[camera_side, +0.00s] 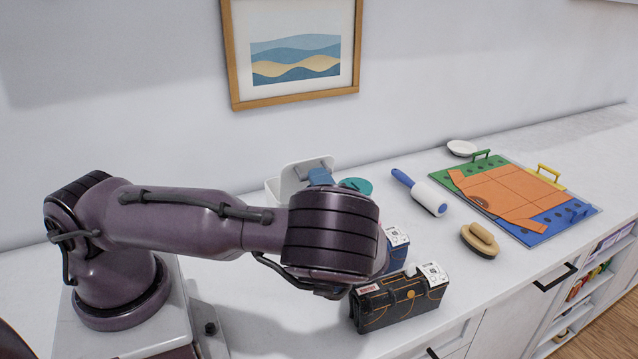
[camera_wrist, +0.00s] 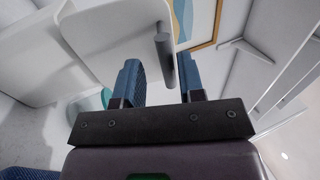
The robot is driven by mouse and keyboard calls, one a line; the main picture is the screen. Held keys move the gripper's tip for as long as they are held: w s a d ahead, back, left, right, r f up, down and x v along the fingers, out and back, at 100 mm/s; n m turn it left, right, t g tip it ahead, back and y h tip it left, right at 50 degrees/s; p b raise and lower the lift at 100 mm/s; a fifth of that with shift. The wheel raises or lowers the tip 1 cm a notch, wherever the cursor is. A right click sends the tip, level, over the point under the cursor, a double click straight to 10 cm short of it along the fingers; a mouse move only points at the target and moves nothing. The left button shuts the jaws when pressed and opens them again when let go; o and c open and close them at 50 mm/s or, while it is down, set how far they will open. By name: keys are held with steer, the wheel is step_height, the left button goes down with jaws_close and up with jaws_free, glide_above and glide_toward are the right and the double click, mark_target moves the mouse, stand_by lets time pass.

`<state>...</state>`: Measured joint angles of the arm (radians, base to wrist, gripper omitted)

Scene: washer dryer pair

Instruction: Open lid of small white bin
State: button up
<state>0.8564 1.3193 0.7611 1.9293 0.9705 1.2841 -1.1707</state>
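The small white bin (camera_side: 273,190) stands on the counter near the wall, mostly hidden behind my arm. Its white lid (camera_side: 300,172) is raised and tilted up from the bin. In the wrist view the lid (camera_wrist: 112,32) fills the upper middle, with a grey bar handle (camera_wrist: 164,58) on its face, and the white bin (camera_wrist: 28,50) is at left. My gripper (camera_side: 320,177) is in front of the raised lid. In the wrist view its blue fingers (camera_wrist: 161,78) are apart, and the handle's lower end shows between them. Neither finger clearly touches the handle.
A teal round object (camera_side: 355,186) is beside the bin. A lint roller (camera_side: 428,196), a brush (camera_side: 480,239) and a colourful folding board (camera_side: 515,195) are to the right. Dark patterned boxes (camera_side: 399,298) sit at the counter's front edge. A framed picture (camera_side: 295,60) hangs behind.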

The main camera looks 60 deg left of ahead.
steer(key=shift+r, duration=0.1)
steer(key=v, duration=1.3)
